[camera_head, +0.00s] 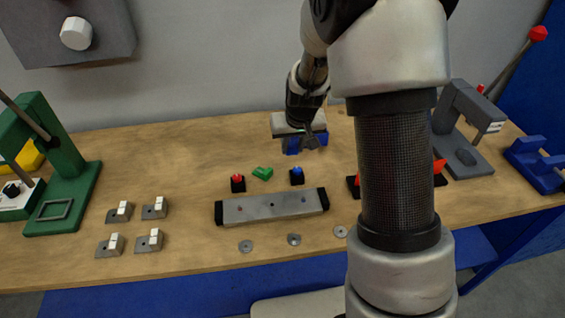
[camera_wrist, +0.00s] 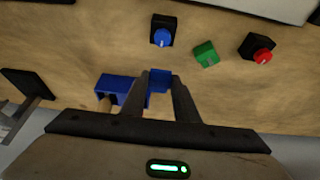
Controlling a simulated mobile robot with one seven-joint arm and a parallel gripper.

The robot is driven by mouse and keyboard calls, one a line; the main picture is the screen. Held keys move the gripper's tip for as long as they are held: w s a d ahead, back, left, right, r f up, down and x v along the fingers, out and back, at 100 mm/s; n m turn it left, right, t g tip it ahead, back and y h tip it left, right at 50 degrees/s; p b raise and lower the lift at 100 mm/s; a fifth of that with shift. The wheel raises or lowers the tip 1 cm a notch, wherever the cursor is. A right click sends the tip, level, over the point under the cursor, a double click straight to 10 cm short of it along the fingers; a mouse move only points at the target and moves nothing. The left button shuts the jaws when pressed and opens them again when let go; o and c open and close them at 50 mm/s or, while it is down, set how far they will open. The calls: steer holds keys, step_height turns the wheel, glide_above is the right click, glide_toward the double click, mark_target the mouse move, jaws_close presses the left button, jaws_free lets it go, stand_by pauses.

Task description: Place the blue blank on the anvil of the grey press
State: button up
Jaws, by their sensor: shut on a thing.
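My gripper (camera_head: 309,141) is over the back middle of the bench, shut on a small blue blank. In the wrist view the blank (camera_wrist: 158,80) shows between the fingertips (camera_wrist: 164,84). A larger blue piece (camera_wrist: 118,90) is just left of it there; a blue part (camera_head: 291,146) also shows beside my gripper in the head view, partly hidden. The grey press (camera_head: 462,105) stands at the right back of the bench, with a red-knobbed lever (camera_head: 538,34). Its round dark anvil (camera_head: 466,157) is on the base, looks bare, and is well apart from my gripper.
A grey bar fixture (camera_head: 271,207) lies front centre, with red (camera_head: 237,183), green (camera_head: 262,173) and blue (camera_head: 297,176) pieces behind it. A green press (camera_head: 62,170) stands left, a blue fixture (camera_head: 537,165) far right. My arm hides part of the bench before the grey press.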

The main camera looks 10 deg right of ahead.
steer(key=shift+f, duration=3)
steer(key=shift+f+b, duration=0.2)
steer(key=shift+b, duration=0.15)
steer(key=o, duration=1)
